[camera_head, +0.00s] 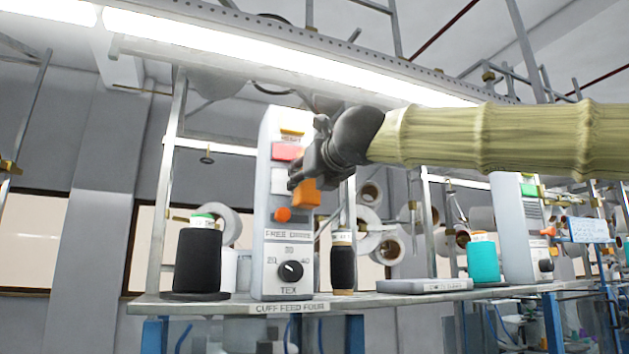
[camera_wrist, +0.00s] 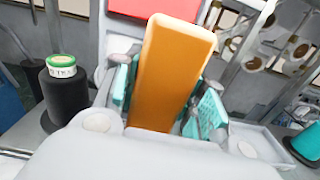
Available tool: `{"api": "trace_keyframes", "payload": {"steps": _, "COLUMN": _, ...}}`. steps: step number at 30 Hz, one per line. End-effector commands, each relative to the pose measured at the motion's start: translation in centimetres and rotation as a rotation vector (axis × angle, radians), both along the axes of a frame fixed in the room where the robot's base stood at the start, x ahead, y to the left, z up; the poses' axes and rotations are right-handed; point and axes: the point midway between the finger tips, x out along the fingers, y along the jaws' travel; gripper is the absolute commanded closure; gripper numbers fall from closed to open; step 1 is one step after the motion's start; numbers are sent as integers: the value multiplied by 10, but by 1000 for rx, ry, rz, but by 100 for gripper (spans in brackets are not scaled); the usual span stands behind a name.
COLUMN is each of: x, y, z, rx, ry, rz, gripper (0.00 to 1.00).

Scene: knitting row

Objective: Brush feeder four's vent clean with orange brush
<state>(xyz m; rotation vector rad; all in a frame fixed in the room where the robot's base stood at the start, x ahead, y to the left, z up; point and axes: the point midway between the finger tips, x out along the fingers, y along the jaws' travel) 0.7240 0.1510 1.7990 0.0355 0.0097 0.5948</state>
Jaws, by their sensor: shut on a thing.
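The feeder box labelled "CUFF FEED FOUR" (camera_head: 268,250) stands upright on the shelf, white, with a red panel, an orange button and a black TEX knob (camera_head: 290,271). My gripper (camera_head: 308,180) is in front of its upper right face. It is shut on the orange brush (camera_head: 305,193), which also shows between the teal finger pads in the wrist view (camera_wrist: 172,70). The vent is not visible; the gripper and brush cover that part of the face. I cannot tell whether the brush touches it. The red panel (camera_wrist: 158,8) lies just beyond the brush in the wrist view.
A black yarn cone (camera_head: 198,262) stands left of the feeder and a dark spool (camera_head: 343,265) close on its right. A flat grey case (camera_head: 425,286), a teal cone (camera_head: 483,260) and a second feeder (camera_head: 512,230) stand farther right. Metal posts rise behind.

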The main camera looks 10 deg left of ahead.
Motion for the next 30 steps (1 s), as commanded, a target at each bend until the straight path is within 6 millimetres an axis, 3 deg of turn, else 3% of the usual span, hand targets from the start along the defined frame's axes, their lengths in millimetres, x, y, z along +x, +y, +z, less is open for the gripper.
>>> {"api": "trace_keyframes", "payload": {"steps": 30, "x": -33, "y": 46, "z": -1, "rx": -1, "ry": 0, "rz": -1, "gripper": 79}}
